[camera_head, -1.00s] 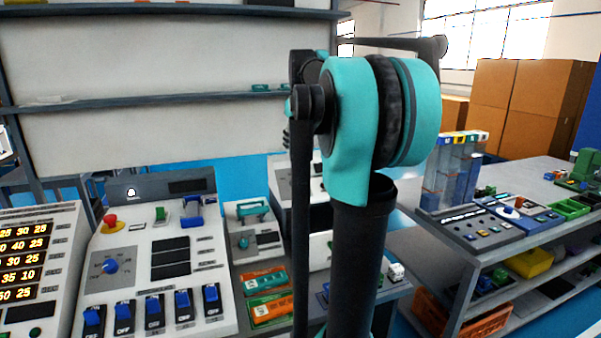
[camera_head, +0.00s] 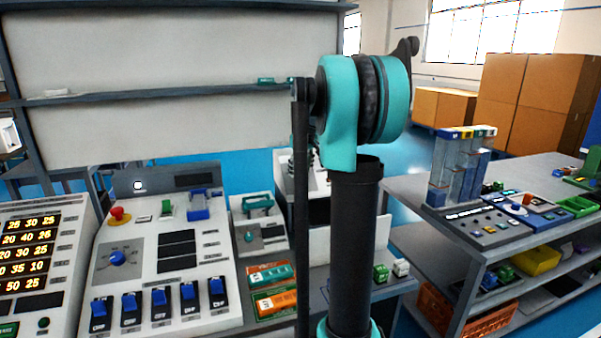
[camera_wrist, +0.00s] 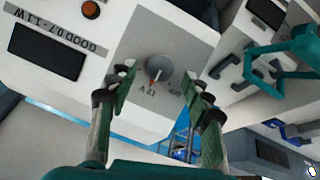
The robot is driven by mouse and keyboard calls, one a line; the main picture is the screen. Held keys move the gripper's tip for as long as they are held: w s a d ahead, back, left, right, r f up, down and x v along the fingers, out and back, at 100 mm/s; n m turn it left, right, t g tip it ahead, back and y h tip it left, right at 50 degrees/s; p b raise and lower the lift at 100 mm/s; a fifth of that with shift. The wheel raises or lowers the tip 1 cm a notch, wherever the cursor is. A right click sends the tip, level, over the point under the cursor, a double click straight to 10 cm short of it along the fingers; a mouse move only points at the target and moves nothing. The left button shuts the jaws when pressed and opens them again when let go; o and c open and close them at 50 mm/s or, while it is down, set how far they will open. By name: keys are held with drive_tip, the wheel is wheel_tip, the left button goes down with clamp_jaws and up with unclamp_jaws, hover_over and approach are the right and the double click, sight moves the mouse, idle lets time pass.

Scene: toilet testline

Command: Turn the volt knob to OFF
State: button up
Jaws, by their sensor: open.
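The volt knob (camera_wrist: 159,69) is a round grey dial with a pale pointer line and a small red mark at its edge. It sits on a grey plate (camera_wrist: 185,36) on a white device, with a 12V label and what looks like an OFF label beside it. My gripper (camera_wrist: 157,86) is open in the wrist view, with one green-padded finger on each side of the knob's near side. The fingers look apart from the knob; their height above it is hard to judge. In the head view my arm hides the gripper, and I cannot clearly make out this knob.
In the wrist view an orange button (camera_wrist: 90,9) and a dark display (camera_wrist: 46,51) are on the same device. A teal handle (camera_wrist: 285,55) stands at the right. In the head view a panel with a blue knob (camera_head: 117,258) and several blue switches is at left.

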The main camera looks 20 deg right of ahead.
drive_tip(key=shift+x, duration=0.85)
clamp_jaws()
